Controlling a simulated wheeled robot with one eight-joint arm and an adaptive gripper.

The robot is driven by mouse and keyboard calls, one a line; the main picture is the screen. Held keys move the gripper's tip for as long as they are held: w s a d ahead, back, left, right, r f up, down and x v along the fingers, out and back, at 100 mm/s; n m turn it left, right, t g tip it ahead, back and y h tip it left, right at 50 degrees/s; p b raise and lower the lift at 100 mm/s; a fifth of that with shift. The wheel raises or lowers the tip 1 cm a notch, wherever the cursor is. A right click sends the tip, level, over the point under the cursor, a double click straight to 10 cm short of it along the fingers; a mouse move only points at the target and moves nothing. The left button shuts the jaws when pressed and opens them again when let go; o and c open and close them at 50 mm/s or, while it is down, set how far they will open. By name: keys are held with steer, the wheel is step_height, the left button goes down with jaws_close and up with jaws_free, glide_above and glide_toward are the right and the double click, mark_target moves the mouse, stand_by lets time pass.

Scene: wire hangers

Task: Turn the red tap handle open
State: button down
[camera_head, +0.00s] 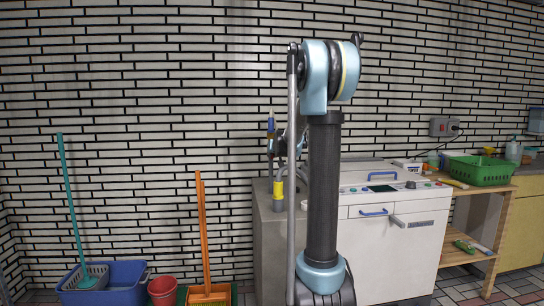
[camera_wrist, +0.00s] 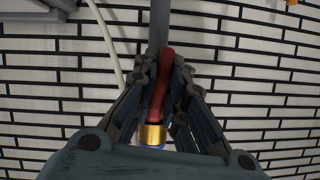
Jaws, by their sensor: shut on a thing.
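The red tap handle (camera_wrist: 160,90) shows in the wrist view as a long red lever, running from a brass-coloured collar (camera_wrist: 153,134) up between my fingers. My gripper (camera_wrist: 163,66) has one finger on each side of the lever and is shut on it. Part of the lever's sides is hidden by the fingers. A bit of blue shows below the collar. In the head view my arm stands in front of the tap area, and I cannot make out the red handle there.
A grey pipe (camera_wrist: 158,22) and a white hose (camera_wrist: 105,32) run near the handle on the brick wall. In the head view, a white machine (camera_head: 395,245) stands right of a grey block (camera_head: 269,240). A blue tub (camera_head: 128,284), red bucket (camera_head: 162,290) and orange broom (camera_head: 203,235) stand left.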

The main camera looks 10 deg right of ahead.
steer(key=shift+n+h, duration=0.5)
steer(key=shift+n, duration=0.1)
stand_by(0.3)
steer(key=c, duration=1.6)
jaws_free()
steer(key=shift+f, duration=0.1)
steer(key=shift+c, duration=0.2)
steer(key=v, duration=1.1)
steer(key=shift+s+r, duration=0.25)
steer(key=shift+s, duration=0.1)
